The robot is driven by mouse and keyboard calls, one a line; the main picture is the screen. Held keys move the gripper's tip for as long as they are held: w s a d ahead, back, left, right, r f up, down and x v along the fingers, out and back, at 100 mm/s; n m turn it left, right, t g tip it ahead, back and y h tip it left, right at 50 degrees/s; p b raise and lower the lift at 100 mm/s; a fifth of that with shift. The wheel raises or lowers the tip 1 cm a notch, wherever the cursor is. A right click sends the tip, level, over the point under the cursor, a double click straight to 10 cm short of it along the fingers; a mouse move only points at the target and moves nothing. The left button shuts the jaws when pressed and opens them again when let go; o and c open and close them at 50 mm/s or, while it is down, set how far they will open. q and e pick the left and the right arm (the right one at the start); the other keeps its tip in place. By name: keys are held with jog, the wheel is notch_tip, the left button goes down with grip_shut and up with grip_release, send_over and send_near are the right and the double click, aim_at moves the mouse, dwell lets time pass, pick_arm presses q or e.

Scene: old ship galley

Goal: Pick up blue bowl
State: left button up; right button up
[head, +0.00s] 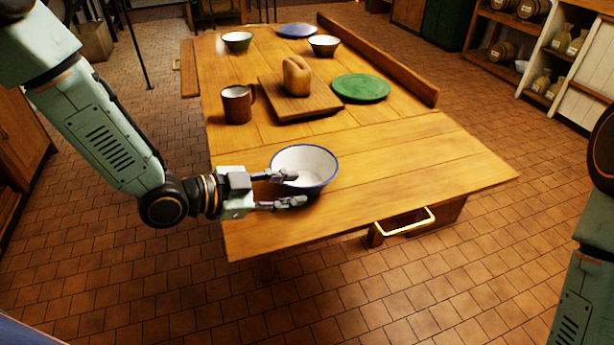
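The blue bowl (317,161), white inside with a blue rim, stands upright on the near part of the wooden table (420,165). My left gripper (295,188) reaches in from the left at the bowl's near-left side. Its two fingers are spread apart. The upper finger overlaps the bowl's left rim and its tip shows against the white inside. The lower finger lies in front of the bowl's near side. I cannot tell whether either finger touches the bowl. My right arm shows at the right edge, but its gripper is out of view.
Behind the bowl are a brown mug (237,104), a cutting board (325,103) with a loaf (297,77), and a green plate (361,88). Two more bowls and a blue plate (297,30) stand farther back. A drawer handle (407,222) juts from the front. Table right of the bowl is clear.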

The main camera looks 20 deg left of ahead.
aim_at(307, 188)
pick_arm(q)
jog(key=shift+w+d+f+b, duration=0.3)
jog(key=shift+w+f, duration=0.05)
jog(key=shift+w, duration=0.1)
jog(key=shift+w+d+f, duration=0.15)
jog(key=shift+d, duration=0.2)
jog(key=b+x, duration=0.1)
jog(key=x, duration=0.2)
jog(key=shift+w+d, duration=0.1)
jog(key=shift+w, duration=0.1)
jog(key=shift+c, duration=0.4)
jog(key=shift+c, duration=1.4)
grip_shut()
